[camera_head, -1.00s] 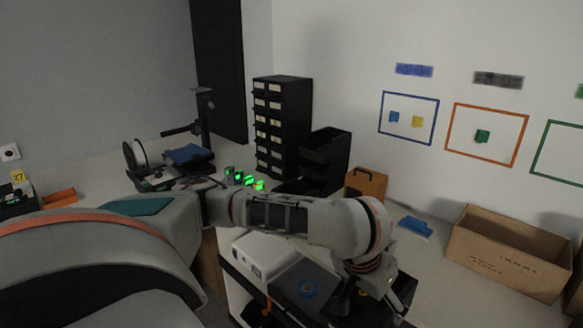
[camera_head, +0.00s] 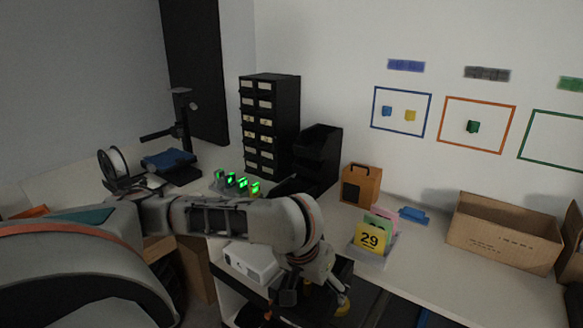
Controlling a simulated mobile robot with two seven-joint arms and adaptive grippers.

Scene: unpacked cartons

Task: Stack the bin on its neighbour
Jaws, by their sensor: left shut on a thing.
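Black open-front bins (camera_head: 322,150) stand stacked beside the drawer cabinet on the table. Another black bin (camera_head: 291,187) sits low at their left, partly hidden behind my left arm. My right gripper is out of view.
A grey holder with coloured cards, the front one marked 29 (camera_head: 369,240), stands near the table's front edge. Behind it are a brown box (camera_head: 361,184) and a blue item (camera_head: 413,215). An open carton (camera_head: 503,238) is at right. A white device (camera_head: 252,262) lies below my arm.

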